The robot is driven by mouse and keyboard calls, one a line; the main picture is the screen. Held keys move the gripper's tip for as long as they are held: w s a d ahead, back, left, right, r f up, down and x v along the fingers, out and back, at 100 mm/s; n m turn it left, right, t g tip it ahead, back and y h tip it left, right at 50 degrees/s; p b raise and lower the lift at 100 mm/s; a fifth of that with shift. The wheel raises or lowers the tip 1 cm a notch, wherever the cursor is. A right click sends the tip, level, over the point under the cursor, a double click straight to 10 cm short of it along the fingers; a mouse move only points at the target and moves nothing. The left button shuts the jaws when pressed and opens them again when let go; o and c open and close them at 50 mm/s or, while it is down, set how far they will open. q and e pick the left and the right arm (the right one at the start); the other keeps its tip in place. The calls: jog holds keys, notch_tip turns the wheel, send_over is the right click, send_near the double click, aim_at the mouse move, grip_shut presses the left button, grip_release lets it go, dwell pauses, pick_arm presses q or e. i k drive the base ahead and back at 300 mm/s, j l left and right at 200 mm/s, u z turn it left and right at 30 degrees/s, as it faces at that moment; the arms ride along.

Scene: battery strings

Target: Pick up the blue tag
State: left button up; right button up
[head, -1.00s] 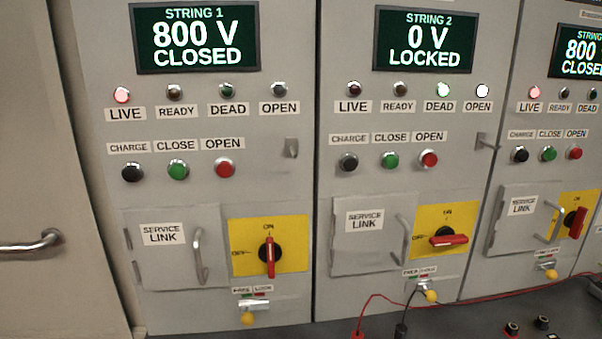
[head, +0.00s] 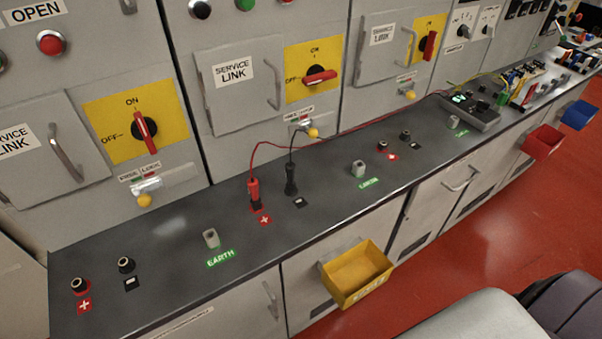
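I cannot make out a blue tag for certain in the head view. Small blue items (head: 517,76) show among other coloured pieces at the far right end of the bench, too small to tell apart. Neither of my grippers is in view.
A dark bench top (head: 185,255) runs along the cabinets. Red and black probes (head: 254,192) stand in its sockets, their leads running right to a meter (head: 470,108). A yellow bin (head: 357,272), a red bin (head: 541,143) and a blue bin (head: 578,115) hang on its front. Red floor (head: 480,235) is open.

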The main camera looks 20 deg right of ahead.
aim_at(509, 82)
jog(key=z, duration=1.8)
